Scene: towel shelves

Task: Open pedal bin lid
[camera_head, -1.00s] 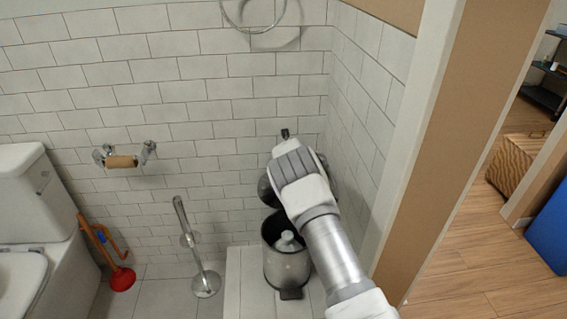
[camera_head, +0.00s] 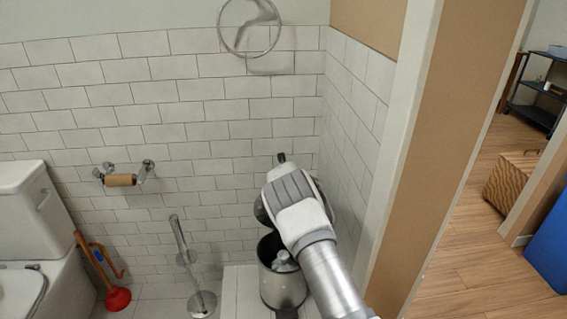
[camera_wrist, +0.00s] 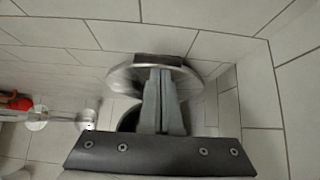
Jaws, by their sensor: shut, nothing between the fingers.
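The pedal bin (camera_head: 283,288) stands in the corner, a round metal bin with its top open and a whitish thing inside. Its dark lid (camera_head: 261,211) is raised at the back, toward the wall, and my arm hides most of it. In the wrist view the lid (camera_wrist: 122,76) shows as a round disc with a metal rim. My gripper (camera_wrist: 163,74) is shut and empty, its fingertips in front of the lid near the far rim. I cannot tell whether they touch it. In the head view my wrist and arm hide the fingers.
A toilet (camera_head: 35,230), a red plunger (camera_head: 118,298) and a metal stand (camera_head: 201,303) are to the left. A paper holder (camera_head: 121,180) and a towel ring (camera_head: 249,28) are on the tiled wall. A side wall (camera_head: 352,120) is close right of my arm.

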